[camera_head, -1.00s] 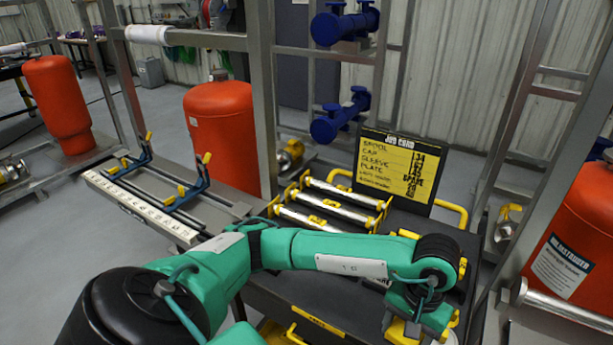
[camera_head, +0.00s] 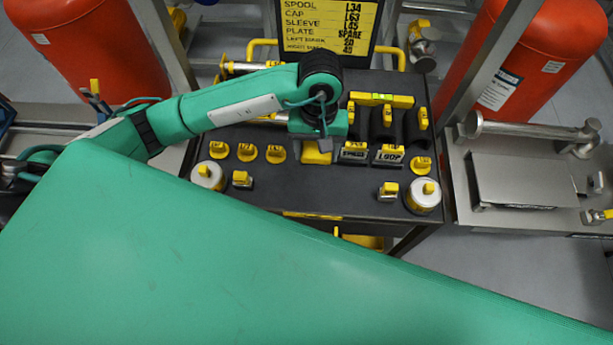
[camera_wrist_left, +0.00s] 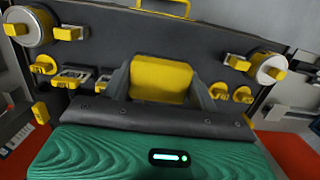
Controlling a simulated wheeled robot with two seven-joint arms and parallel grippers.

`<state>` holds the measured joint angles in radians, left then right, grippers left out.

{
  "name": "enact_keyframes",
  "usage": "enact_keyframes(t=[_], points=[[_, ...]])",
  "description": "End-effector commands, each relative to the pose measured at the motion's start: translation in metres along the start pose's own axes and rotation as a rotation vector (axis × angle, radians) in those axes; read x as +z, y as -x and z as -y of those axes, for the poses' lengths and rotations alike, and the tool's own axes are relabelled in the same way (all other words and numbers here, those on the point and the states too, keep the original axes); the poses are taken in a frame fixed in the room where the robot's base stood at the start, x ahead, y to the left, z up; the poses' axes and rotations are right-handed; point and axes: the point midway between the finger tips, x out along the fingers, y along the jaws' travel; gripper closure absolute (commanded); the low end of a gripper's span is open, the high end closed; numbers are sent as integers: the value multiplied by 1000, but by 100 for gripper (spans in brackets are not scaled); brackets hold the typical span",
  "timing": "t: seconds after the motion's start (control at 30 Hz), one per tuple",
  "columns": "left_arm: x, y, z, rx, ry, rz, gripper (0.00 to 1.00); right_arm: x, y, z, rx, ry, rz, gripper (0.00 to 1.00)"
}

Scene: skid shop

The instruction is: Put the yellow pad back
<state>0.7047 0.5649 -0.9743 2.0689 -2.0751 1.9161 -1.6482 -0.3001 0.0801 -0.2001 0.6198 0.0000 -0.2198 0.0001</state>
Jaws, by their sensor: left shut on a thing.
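My left gripper (camera_head: 311,147) comes in from the left, points down over the dark cart top (camera_head: 290,190) and is shut on the yellow pad (camera_head: 319,154). In the left wrist view the pad (camera_wrist_left: 160,78) fills the space between the two grey fingers of the gripper (camera_wrist_left: 160,84). The pad sits at or just above the cart top, between a row of round yellow pieces (camera_head: 247,152) and the labelled black blocks (camera_head: 353,153). I cannot tell whether it touches the surface. My right gripper is not in view.
Black holders with yellow tabs (camera_head: 383,125) and a yellow level (camera_head: 381,99) stand right of the gripper. White-and-yellow round parts (camera_head: 208,175) sit near the front corners. A job board (camera_head: 330,25) stands behind. The front middle of the cart top is bare.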

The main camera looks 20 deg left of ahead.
Motion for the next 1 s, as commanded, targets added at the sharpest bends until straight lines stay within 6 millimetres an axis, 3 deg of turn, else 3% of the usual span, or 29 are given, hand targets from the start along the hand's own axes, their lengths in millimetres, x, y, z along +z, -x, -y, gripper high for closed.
enact_keyframes(t=[0.5,1.0], points=[[-12,-124,1,-4,1,4,62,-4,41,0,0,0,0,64],[-20,-177,1,-1,0,1,62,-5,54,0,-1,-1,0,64]])
